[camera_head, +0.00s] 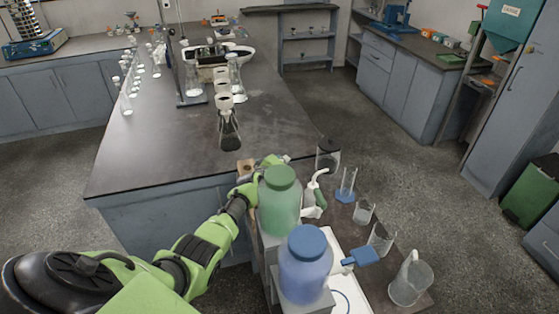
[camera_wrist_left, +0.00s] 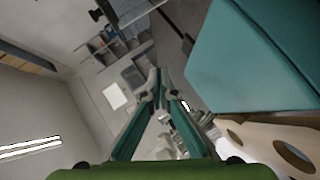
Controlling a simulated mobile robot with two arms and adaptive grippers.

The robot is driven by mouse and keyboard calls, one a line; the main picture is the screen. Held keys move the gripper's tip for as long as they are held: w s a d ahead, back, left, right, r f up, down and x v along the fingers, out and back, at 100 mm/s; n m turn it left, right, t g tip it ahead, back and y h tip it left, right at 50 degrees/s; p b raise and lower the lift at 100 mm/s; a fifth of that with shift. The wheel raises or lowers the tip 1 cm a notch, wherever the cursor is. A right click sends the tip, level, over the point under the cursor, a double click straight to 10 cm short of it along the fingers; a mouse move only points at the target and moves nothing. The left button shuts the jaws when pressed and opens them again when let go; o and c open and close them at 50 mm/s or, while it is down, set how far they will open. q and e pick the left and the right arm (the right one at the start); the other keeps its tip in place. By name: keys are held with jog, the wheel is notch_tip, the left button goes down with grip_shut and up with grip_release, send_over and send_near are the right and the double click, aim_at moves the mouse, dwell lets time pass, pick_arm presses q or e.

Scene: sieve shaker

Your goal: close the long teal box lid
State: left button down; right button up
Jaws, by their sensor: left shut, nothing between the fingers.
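A large flat-sided teal surface (camera_wrist_left: 255,55) fills the upper right of the left wrist view, close beside my left gripper. It may be part of the long teal box; I cannot tell lid from body or how far the lid is open. My left gripper (camera_wrist_left: 160,82) is shut and empty, its fingertips together left of the teal surface, with no contact visible. In the head view my left arm reaches in behind a green jar, which hides the fingers. The long teal box does not show clearly there. My right gripper is not in view.
The green jar (camera_head: 279,203) and a blue jar (camera_head: 304,265) stand in front of my left wrist. Several beakers, including a large one (camera_head: 410,280), stand to the right. A pale wooden piece with holes (camera_wrist_left: 265,140) is below the teal surface. Glassware stands on the dark bench (camera_head: 160,150).

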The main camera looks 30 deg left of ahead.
pick_arm(q)
jog(key=shift+s+a, duration=0.1)
jog(key=shift+s, duration=0.1)
jog(key=shift+s+d+r, duration=0.15)
jog(key=shift+s+d, duration=0.1)
jog(key=shift+s, duration=0.25)
jog(key=shift+v, duration=3.1)
jog(key=shift+a, duration=0.15)
